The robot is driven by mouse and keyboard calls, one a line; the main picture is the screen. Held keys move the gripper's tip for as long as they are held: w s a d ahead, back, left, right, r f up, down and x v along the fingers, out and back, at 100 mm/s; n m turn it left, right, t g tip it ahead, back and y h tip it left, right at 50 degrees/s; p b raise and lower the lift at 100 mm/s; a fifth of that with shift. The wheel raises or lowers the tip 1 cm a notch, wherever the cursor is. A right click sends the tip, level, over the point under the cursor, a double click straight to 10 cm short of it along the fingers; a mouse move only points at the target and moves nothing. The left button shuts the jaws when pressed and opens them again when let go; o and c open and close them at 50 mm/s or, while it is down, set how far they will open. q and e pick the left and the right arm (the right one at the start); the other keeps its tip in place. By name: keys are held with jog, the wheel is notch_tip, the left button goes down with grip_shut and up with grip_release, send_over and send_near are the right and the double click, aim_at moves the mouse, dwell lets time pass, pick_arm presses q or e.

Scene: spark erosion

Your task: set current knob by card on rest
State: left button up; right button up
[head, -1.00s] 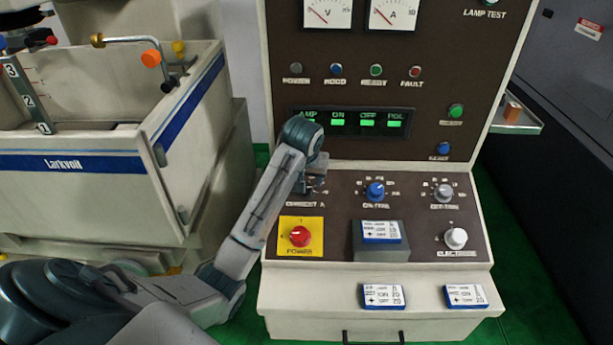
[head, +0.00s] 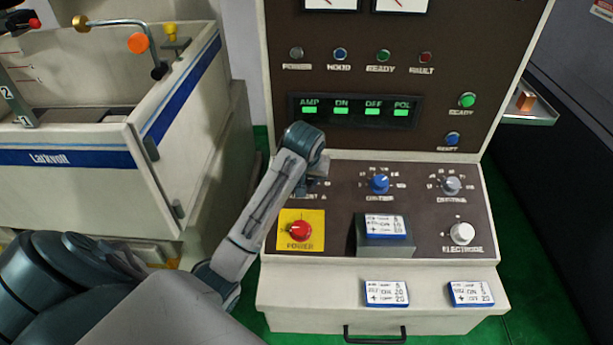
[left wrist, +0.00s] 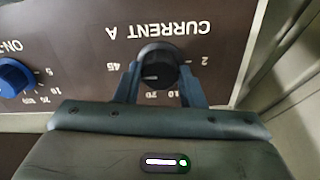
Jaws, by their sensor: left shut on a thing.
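The black CURRENT A knob (left wrist: 158,60) is in the left wrist view, upside down, with scale numbers around it. A pale mark shows on its lower face; I cannot tell exactly which number it points to. My left gripper (left wrist: 158,84) has one finger on each side of the knob and is shut on it. In the head view my left gripper (head: 318,172) is at the upper left of the sloped panel and hides most of the knob. A white and blue card (head: 384,226) lies on the grey rest (head: 385,249); its print is too small to read surely. My right gripper is not in view.
The red POWER knob (head: 300,231) is just below my left gripper. A blue knob (head: 380,184), a grey knob (head: 452,185) and the white ELECTRODE knob (head: 462,233) are to the right. Two more cards (head: 386,293) (head: 471,293) lie on the front ledge. A tank (head: 75,190) stands left.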

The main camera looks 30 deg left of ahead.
pick_arm(q)
jog(key=shift+n, duration=0.8)
jog(key=n, duration=1)
jog(key=shift+n, duration=0.3)
jog(key=n, duration=0.3)
jog(key=shift+n+g, duration=0.4)
jog(key=n, duration=0.2)
jog(key=shift+n, duration=0.3)
jog(key=n, duration=0.3)
jog(key=shift+n, duration=0.3)
jog(key=n, duration=0.4)
jog(key=shift+f+n, duration=0.1)
jog(key=shift+n, duration=1.1)
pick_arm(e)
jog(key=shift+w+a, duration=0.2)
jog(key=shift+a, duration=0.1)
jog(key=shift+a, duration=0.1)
